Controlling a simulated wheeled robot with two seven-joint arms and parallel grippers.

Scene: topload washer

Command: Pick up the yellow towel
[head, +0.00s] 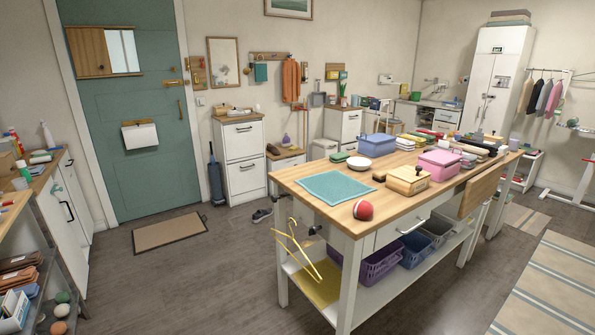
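A flat yellow cloth (326,290), which looks like the yellow towel, lies on the lower shelf of the island table at its near left end. A yellow hanger (297,252) hangs at the table's end and partly crosses in front of the cloth. The tabletop above and a table leg hide part of the area around it. Neither of my grippers shows in the head view.
The island table (290,178) bears a teal mat (335,186), a red ball (363,210), a wooden box (408,180) and a pink box (439,164). Purple baskets (380,264) stand on its lower shelf. The floor (200,270) left of the table is mostly clear.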

